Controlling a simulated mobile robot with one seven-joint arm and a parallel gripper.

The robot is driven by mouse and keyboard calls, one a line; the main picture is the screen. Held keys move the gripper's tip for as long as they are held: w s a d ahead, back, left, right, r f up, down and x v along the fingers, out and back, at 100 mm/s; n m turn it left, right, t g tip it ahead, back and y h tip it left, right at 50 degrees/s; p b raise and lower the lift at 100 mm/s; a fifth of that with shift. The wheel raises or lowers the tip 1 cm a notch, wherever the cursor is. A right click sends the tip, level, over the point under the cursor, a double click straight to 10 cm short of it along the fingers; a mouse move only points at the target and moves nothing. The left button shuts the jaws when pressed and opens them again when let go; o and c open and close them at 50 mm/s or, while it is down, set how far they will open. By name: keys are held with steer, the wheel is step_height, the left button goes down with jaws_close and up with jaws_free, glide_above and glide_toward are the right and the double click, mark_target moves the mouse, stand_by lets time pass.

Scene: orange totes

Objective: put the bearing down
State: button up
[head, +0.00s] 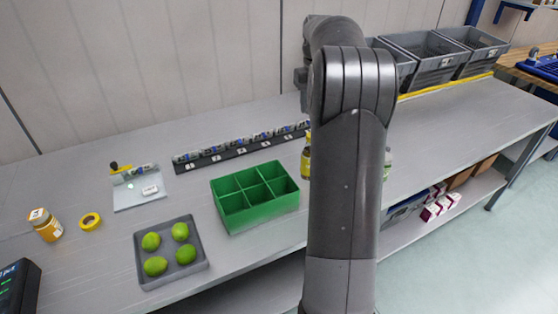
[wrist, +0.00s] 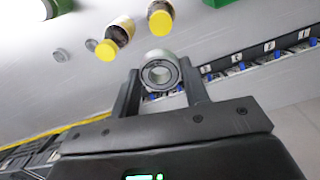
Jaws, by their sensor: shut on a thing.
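In the wrist view a steel ring-shaped bearing (wrist: 159,72) sits between the two fingers of my gripper (wrist: 160,90). The gripper is shut on it, and the bearing's round face and dark inner ring show. The grey table surface (wrist: 190,30) lies beyond it; the gap between bearing and table cannot be judged. In the head view my arm hides the gripper and the bearing.
A dark rack (head: 240,153) of small items runs along the table. A green divided box (head: 255,197), a grey tray (head: 172,252) of limes and grey bins (head: 425,55) also stand there.

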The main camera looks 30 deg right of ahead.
glide_above(279, 159)
steer(key=f, duration=0.2)
step_height(279, 159, down, 16)
steer(key=shift+s+r, duration=0.15)
steer(key=shift+r, duration=0.05)
steer(key=shift+f, duration=2.6)
steer(key=shift+f, duration=0.15)
steer(key=o, duration=1)
